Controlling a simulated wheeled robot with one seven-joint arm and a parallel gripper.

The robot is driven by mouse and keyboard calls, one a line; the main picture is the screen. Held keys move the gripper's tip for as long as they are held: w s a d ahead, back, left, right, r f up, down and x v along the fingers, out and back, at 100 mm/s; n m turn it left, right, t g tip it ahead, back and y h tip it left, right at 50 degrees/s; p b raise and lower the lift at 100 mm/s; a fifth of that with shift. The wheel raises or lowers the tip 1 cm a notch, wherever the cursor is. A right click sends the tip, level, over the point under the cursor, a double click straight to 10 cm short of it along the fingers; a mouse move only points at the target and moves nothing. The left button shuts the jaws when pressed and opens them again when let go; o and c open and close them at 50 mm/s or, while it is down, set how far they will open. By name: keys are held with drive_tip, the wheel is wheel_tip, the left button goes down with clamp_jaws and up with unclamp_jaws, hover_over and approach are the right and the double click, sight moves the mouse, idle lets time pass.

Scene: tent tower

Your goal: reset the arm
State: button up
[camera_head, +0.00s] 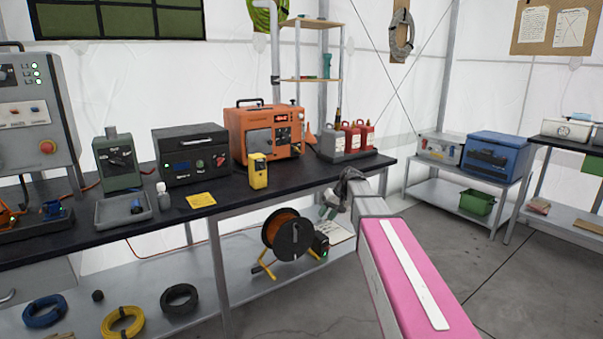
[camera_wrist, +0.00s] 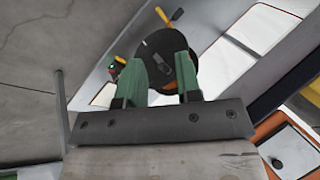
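My gripper (camera_head: 329,210) is at the end of my pink and grey arm, just in front of the bench edge in the head view. In the wrist view my gripper (camera_wrist: 160,68) shows two green fingers standing apart. Nothing is held between them. The black cable reel (camera_wrist: 168,58) appears behind the gap, beyond the fingertips. In the head view the orange and black cable reel (camera_head: 290,236) is on the lower shelf, left of my gripper.
The dark workbench (camera_head: 235,199) carries a yellow meter (camera_head: 258,171), an orange machine (camera_head: 266,131) and red bottles (camera_head: 352,137) near my arm. A blue case (camera_head: 496,156) stands on a side table at right. The grey floor (camera_head: 510,293) right of my arm is clear.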

drive_tip(key=s+d+f+h, duration=0.3)
drive_tip(key=s+f, duration=0.6)
drive_tip(key=s, duration=0.3)
drive_tip(key=s+d+f+m+h, duration=0.1)
drive_tip(key=s+d+f+h, duration=0.2)
drive_tip(key=s+d+f, duration=0.3)
drive_tip(key=s+f, duration=0.4)
drive_tip(key=s, duration=0.1)
drive_tip(key=shift+s, duration=0.4)
